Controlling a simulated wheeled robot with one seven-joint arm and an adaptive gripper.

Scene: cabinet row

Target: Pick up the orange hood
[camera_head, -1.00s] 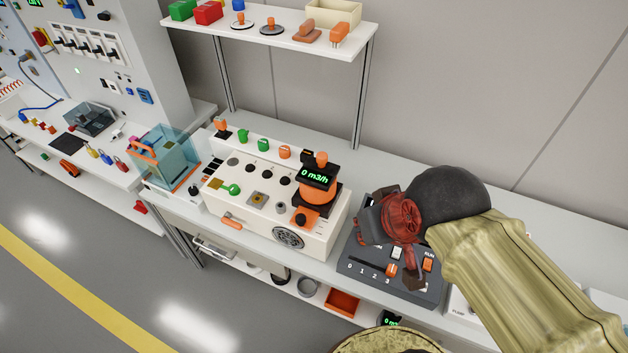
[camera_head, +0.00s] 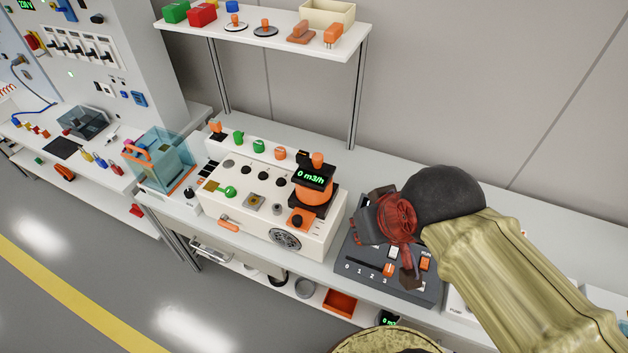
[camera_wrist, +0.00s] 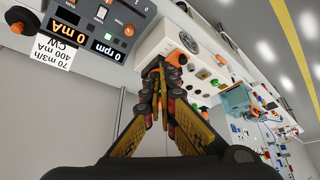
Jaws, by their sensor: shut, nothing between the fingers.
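The orange hood (camera_head: 313,190) stands upright on the right part of a cream panel box. In the wrist view my gripper's fingers (camera_wrist: 158,80) meet and are empty. An orange part beyond the fingertips there is partly covered, and I cannot tell whether it is the hood.
The cream box (camera_head: 250,215) also carries knobs and a fan grille. The dark control panel (camera_head: 352,247) lies below my gripper. A shelf (camera_head: 265,32) with small items stands behind. A clear box (camera_head: 160,160) is at left. The bench behind the hood is mostly clear.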

